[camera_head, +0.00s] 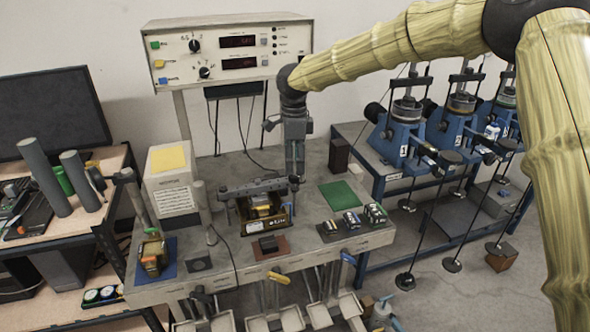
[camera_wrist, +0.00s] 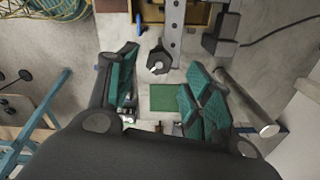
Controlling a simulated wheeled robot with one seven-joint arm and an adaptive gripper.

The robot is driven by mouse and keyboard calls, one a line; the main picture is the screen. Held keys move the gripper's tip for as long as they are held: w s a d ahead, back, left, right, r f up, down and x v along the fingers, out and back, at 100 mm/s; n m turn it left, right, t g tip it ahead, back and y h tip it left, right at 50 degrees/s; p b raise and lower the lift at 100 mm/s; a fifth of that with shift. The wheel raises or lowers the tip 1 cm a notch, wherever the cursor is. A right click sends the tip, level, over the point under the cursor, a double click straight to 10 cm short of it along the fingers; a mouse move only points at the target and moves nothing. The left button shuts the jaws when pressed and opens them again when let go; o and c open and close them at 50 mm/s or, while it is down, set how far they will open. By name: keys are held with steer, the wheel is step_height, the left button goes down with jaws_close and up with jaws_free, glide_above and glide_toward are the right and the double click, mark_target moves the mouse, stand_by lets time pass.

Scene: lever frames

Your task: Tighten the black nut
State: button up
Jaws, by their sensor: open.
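The black nut (camera_wrist: 157,61) shows in the wrist view as a dark six-sided piece around a pale bolt end. It sits at the near end of a grey metal beam with holes (camera_wrist: 175,30). My gripper (camera_head: 294,174) points down over that end. I cannot tell the exact height gap to the nut.
A yellow and black device (camera_head: 262,212) stands under the beam. A green mat (camera_head: 342,195) lies to the right, with several small cylinders (camera_head: 352,218) in front of it. A control panel (camera_head: 230,55) rises behind. Blue machines (camera_head: 400,130) stand on the right bench.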

mark_target(295, 173)
steer(key=shift+f+p, duration=0.5)
steer(key=shift+f, duration=1.65)
steer(key=shift+s, duration=0.1)
steer(key=c, duration=1)
